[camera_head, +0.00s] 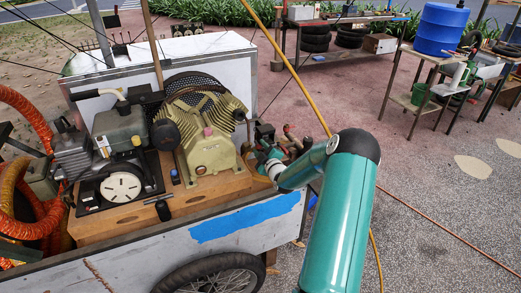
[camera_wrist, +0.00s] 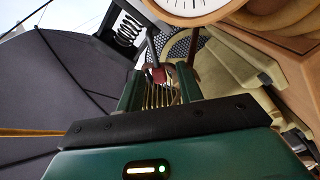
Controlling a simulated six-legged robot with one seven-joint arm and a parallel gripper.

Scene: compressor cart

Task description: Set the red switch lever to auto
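My gripper (camera_wrist: 160,84) shows in the wrist view with its two green fingers apart and a gap between them. A small dark red piece (camera_wrist: 158,74), perhaps the switch lever, shows in the gap at the fingertips. I cannot tell whether the fingers touch it. Its lettering and the auto position cannot be read. In the head view my gripper (camera_head: 268,166) is beside the compressor's right end, close to a cluster of small dark and red fittings (camera_head: 290,138). My arm partly hides that area.
A round white gauge (camera_wrist: 190,6) is close above the fingers in the wrist view. The beige compressor (camera_head: 207,130) and engine (camera_head: 120,135) stand on the cart (camera_head: 255,243). A yellow hose (camera_head: 290,65) runs behind my arm. Benches stand at the back; paving at right is mostly clear.

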